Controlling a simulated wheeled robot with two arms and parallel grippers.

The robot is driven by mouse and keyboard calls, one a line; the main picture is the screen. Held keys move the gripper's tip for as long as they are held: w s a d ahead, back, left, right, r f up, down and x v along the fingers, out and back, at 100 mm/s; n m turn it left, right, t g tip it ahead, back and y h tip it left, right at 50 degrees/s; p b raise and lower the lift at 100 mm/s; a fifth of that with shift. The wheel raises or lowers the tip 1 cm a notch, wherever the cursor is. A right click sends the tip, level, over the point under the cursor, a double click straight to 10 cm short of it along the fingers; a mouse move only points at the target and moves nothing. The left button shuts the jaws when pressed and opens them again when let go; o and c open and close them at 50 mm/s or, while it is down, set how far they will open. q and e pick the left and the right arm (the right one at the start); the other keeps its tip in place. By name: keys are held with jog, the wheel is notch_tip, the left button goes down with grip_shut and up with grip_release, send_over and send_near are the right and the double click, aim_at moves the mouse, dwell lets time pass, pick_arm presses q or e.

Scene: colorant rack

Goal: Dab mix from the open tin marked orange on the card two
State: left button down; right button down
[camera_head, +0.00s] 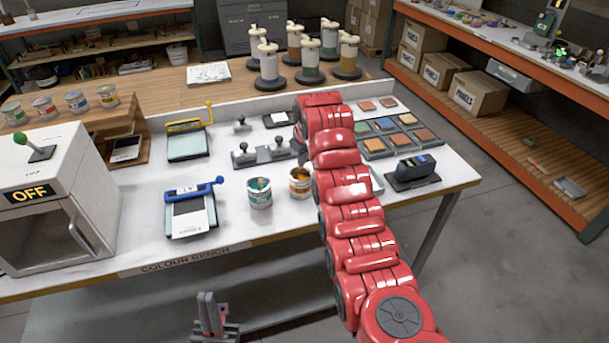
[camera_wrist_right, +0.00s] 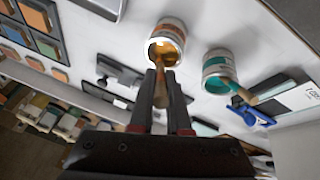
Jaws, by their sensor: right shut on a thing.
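The orange tin (camera_head: 300,190) stands open on the white bench, with orange mix inside; it also shows in the right wrist view (camera_wrist_right: 180,36). My right gripper (camera_wrist_right: 160,86) is shut on a wooden stick (camera_wrist_right: 174,84), whose far end reaches into the orange tin's mouth. In the head view my red right arm hides this gripper. My left gripper (camera_head: 208,306) is low in front of the bench, apart from everything; its finger gap is unclear. A white card (camera_head: 190,215) lies under a blue clamp, and a pale green board (camera_head: 188,146) under a yellow one; their markings are unreadable.
A teal tin (camera_head: 259,193) with its own stick stands left of the orange tin. A white cabinet marked OFF (camera_head: 95,190) fills the left end. A tray of colour tiles (camera_head: 395,137) and a dark device (camera_head: 413,170) are right of my arm. The bench front is clear.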

notch_tip(320, 180, up, 4)
jog(key=shift+f+b, duration=0.15)
jog(key=shift+b, duration=0.3)
jog(key=shift+r+p, duration=0.35)
jog(key=shift+r, duration=1.65)
